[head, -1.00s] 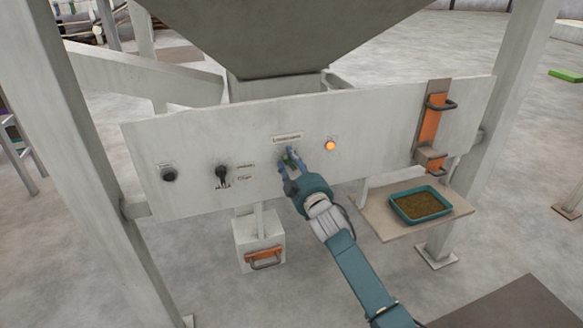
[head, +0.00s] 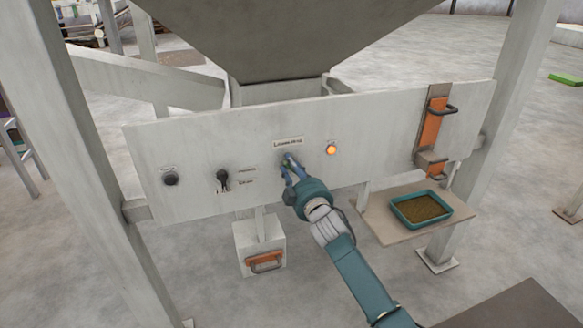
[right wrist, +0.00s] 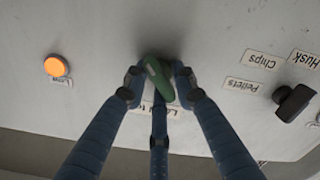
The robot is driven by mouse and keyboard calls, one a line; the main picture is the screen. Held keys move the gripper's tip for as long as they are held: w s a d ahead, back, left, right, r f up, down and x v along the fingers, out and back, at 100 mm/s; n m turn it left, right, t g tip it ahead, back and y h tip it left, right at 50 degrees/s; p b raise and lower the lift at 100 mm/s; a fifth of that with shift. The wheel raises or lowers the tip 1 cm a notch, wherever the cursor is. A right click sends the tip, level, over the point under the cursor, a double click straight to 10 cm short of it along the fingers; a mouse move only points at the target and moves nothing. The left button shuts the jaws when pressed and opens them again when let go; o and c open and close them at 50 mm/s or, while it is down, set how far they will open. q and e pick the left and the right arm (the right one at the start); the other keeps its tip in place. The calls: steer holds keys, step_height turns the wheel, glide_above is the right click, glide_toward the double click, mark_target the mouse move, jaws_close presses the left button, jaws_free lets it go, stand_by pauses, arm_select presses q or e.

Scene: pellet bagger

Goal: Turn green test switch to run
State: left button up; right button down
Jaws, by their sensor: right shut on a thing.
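The green switch (right wrist: 159,80) sits on the grey panel (head: 390,130), under a label plate (head: 288,141), and shows between my fingers in the right wrist view. My right gripper (head: 290,162) is shut on it, with its blue fingers on both sides of the knob. In the right wrist view the gripper (right wrist: 157,78) hides part of the label by the switch. In the head view the knob is mostly hidden by the fingers. My left gripper is not in view.
A lit orange lamp (head: 331,149) is right of the switch. A black selector knob (head: 222,177) and a black button (head: 170,178) are to the left. An orange-handled slide (head: 431,128) is at the right, above a shelf with a teal tray (head: 399,212).

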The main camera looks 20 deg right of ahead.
steer(key=n, duration=0.5)
steer(key=shift+w+d+r+n, duration=0.1)
steer(key=shift+r+n, duration=0.15)
steer(key=shift+n, duration=0.05)
steer(key=shift+r+n, duration=0.15)
steer(key=shift+n, duration=1.95)
steer(key=c, duration=1.6)
jaws_free()
steer(key=shift+a+f, duration=0.2)
steer(key=shift+f, duration=0.1)
steer(key=s, duration=1.2)
steer(key=shift+s+d, duration=0.1)
steer(key=shift+d, duration=0.15)
